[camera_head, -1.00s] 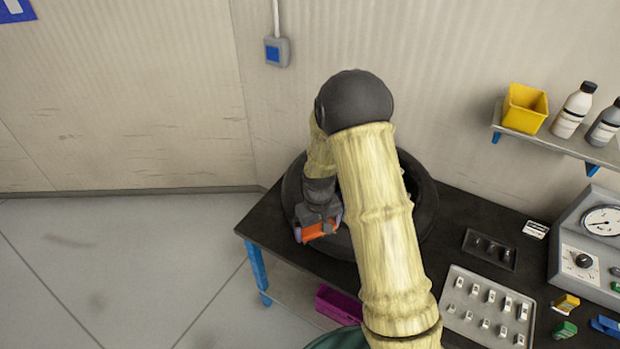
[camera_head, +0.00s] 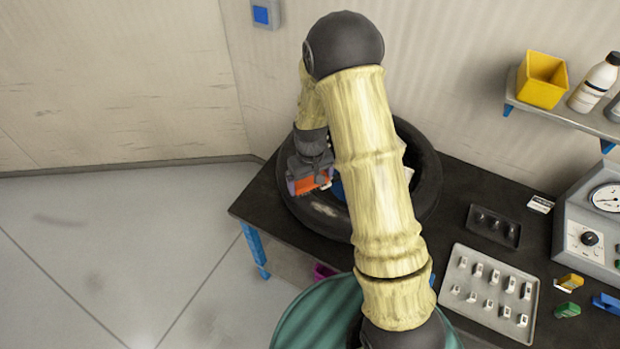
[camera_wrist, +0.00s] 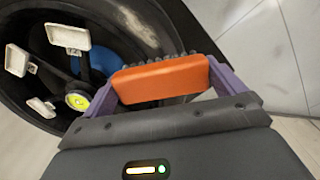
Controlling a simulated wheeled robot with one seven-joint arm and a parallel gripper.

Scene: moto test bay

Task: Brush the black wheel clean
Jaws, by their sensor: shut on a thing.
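The black wheel (camera_head: 428,190) lies flat on the dark workbench, its middle largely hidden behind my arm. A pale smudge (camera_head: 325,210) shows on its near side. My gripper (camera_head: 308,174) is over the wheel's left part, shut on an orange brush (camera_head: 314,184). In the wrist view, the brush (camera_wrist: 160,79) sits between my gripper's purple fingers (camera_wrist: 165,86), its dark bristles at the far edge towards the wheel (camera_wrist: 110,15). Brownish marks show on the wheel there. I cannot tell whether the bristles touch it.
White pads (camera_wrist: 67,36) on dark arms and a blue part (camera_wrist: 100,60) are inside the wheel. On the bench (camera_head: 460,165) are a black tray (camera_head: 493,226), a grey tray (camera_head: 485,292) of small parts and a gauge box (camera_head: 590,235). A shelf (camera_head: 560,117) holds a yellow bin (camera_head: 541,79).

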